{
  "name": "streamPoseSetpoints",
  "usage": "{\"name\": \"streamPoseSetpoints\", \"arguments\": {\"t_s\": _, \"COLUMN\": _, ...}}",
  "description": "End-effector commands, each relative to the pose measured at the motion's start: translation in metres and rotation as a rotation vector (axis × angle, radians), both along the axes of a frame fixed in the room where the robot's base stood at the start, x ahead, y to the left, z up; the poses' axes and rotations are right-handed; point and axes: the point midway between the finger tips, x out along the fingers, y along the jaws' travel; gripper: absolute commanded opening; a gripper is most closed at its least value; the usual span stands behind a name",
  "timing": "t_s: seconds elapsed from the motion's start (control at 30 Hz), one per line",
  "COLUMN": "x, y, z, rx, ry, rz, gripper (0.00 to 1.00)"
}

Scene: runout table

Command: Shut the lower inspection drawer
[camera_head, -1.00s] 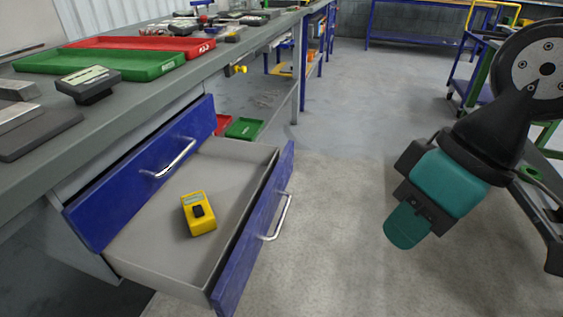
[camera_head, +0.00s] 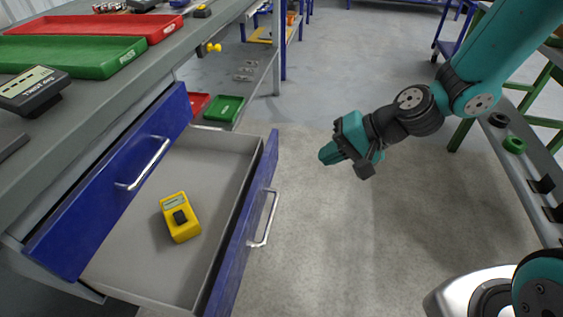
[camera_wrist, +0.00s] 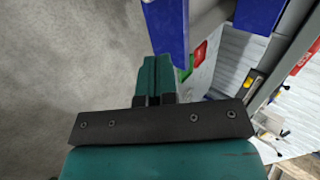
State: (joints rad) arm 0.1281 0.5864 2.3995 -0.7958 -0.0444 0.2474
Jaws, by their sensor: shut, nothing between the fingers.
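The lower inspection drawer (camera_head: 232,235) stands pulled well out from under the workbench. It has a blue front and a silver bar handle (camera_head: 266,218). A yellow device (camera_head: 180,217) with a dark knob lies on its grey floor. The upper drawer (camera_head: 115,190), also blue with a bar handle, sits back above it, near the bench. My gripper (camera_head: 325,156) is shut and empty in the air, to the right of the lower drawer's front and apart from it. In the wrist view my gripper (camera_wrist: 155,75) points toward a blue drawer front (camera_wrist: 165,30).
The workbench (camera_head: 150,75) carries red and green trays (camera_head: 80,57) and a dark display device (camera_head: 35,90). Small red and green bins (camera_head: 224,108) sit on a lower shelf. A cart (camera_head: 515,150) stands at the right. The floor before the drawer is clear.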

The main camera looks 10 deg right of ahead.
Motion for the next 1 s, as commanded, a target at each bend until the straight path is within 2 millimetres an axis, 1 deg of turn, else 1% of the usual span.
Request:
{"name": "streamPoseSetpoints", "arguments": {"t_s": 0.07, "x": 0.003, "y": 0.001, "z": -0.006, "rx": 0.009, "ry": 0.007, "rz": -0.017, "gripper": 0.00}}
{"name": "streamPoseSetpoints", "arguments": {"t_s": 0.17, "x": 0.006, "y": 0.009, "z": -0.015, "rx": 0.009, "ry": 0.007, "rz": -0.016, "gripper": 0.00}}
{"name": "streamPoseSetpoints", "arguments": {"t_s": 0.5, "x": 0.022, "y": 0.058, "z": -0.064, "rx": 0.007, "ry": 0.007, "rz": -0.012, "gripper": 0.00}}
{"name": "streamPoseSetpoints", "arguments": {"t_s": 0.6, "x": 0.027, "y": 0.072, "z": -0.074, "rx": 0.008, "ry": 0.005, "rz": -0.012, "gripper": 0.00}}
{"name": "streamPoseSetpoints", "arguments": {"t_s": 0.7, "x": 0.033, "y": 0.087, "z": -0.071, "rx": 0.007, "ry": 0.002, "rz": -0.013, "gripper": 0.00}}
{"name": "streamPoseSetpoints", "arguments": {"t_s": 0.8, "x": 0.037, "y": 0.097, "z": -0.071, "rx": 0.008, "ry": 0.004, "rz": -0.014, "gripper": 0.00}}
{"name": "streamPoseSetpoints", "arguments": {"t_s": 1.0, "x": 0.040, "y": 0.104, "z": -0.071, "rx": 0.007, "ry": 0.004, "rz": -0.017, "gripper": 0.00}}
